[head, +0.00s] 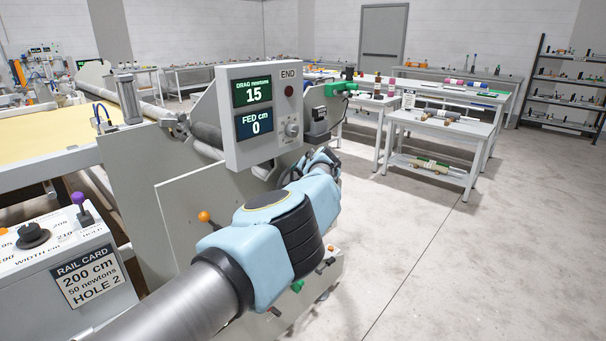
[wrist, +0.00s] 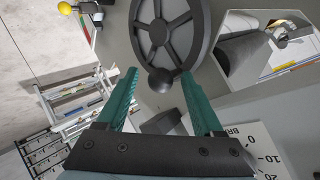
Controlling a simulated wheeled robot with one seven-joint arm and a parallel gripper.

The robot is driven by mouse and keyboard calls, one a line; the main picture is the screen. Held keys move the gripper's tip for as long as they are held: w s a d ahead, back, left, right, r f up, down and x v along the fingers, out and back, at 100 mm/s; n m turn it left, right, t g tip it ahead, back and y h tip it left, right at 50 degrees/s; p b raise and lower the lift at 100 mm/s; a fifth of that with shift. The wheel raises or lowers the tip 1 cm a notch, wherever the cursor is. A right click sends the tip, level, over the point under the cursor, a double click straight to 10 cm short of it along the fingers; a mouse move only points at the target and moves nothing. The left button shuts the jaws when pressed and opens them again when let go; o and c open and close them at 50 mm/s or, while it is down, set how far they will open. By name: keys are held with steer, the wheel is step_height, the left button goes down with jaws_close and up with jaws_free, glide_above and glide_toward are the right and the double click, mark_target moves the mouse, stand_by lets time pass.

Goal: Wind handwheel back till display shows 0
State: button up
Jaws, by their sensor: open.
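The display box (head: 262,115) stands on the machine's end plate in the head view. Its upper screen reads DRAG newtons 15 and its lower screen reads FED cm 0. In the wrist view, the dark spoked handwheel (wrist: 146,28) is at the top centre, with a round black knob (wrist: 160,80) on its lower rim. My gripper (wrist: 160,73) is open, its teal fingers on either side of the knob in the picture. I cannot tell whether they touch it or how deep it sits between them. My arm hides the handwheel in the head view.
A white scale plate (wrist: 255,148) with numbers lies by the right finger. A rail card (head: 88,278) reads 200 cm, 50 newtons, HOLE 2. An orange ball knob (head: 204,216) is beside my arm. Worktables (head: 440,128) stand behind right; the floor at right is clear.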

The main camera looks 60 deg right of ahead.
steer(key=b+v, duration=0.2)
steer(key=v, duration=0.8)
steer(key=shift+s+a+r, duration=0.15)
steer(key=shift+s+a, duration=0.1)
steer(key=shift+s, duration=0.05)
stand_by(0.4)
